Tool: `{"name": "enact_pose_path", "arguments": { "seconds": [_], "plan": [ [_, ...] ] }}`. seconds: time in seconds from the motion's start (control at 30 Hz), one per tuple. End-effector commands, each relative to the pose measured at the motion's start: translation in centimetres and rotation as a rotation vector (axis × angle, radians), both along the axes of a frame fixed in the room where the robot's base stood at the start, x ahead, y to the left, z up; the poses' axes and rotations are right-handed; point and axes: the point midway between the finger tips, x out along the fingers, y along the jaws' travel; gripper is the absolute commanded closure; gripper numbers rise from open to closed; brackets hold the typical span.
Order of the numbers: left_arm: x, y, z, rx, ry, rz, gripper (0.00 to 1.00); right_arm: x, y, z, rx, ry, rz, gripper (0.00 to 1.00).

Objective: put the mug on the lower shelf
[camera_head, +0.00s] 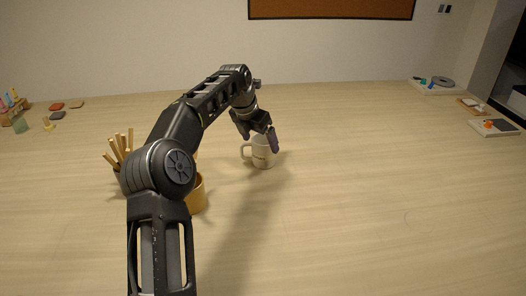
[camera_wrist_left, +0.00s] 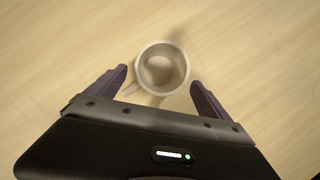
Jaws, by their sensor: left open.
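A pale mug (camera_head: 263,155) stands upright on the wooden table, its handle on the left side in the head view. In the left wrist view the mug (camera_wrist_left: 162,68) shows from above and looks empty. My left gripper (camera_head: 258,139) is open just above the mug, partly covering its top. In the left wrist view the fingers of the left gripper (camera_wrist_left: 161,92) lie on either side of the near part of the mug, with the handle pointing toward the left finger. I cannot tell whether they touch it. My right gripper is not in view. I cannot make out the lower shelf.
A holder with wooden sticks (camera_head: 122,147) and a tan cup (camera_head: 197,195) stand left, partly hidden by my arm. Small coloured items lie at the far left. Trays (camera_head: 494,127) with small things line the right edge. The table right of the mug is clear.

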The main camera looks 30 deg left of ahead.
Motion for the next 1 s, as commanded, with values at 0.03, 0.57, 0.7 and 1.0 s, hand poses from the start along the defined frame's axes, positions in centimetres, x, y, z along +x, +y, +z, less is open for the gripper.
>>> {"name": "enact_pose_path", "arguments": {
  "seconds": [0.03, 0.57, 0.7, 1.0],
  "plan": [
    [-0.4, 0.1, 1.0, 0.001, -0.003, 0.002, 0.08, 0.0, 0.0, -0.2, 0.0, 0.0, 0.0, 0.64],
    [-1.8, 0.2, 4.3, 0.0, 0.0, 0.0, 0.08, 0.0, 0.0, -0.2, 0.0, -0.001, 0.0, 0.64],
    [-1.8, 0.2, 4.2, 0.0, 0.0, 0.0, 0.08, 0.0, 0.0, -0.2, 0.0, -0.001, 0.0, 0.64],
    [-1.8, 0.1, 4.2, 0.0, 0.001, 0.0, 0.08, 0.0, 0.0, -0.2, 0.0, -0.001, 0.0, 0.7]
  ]
}}
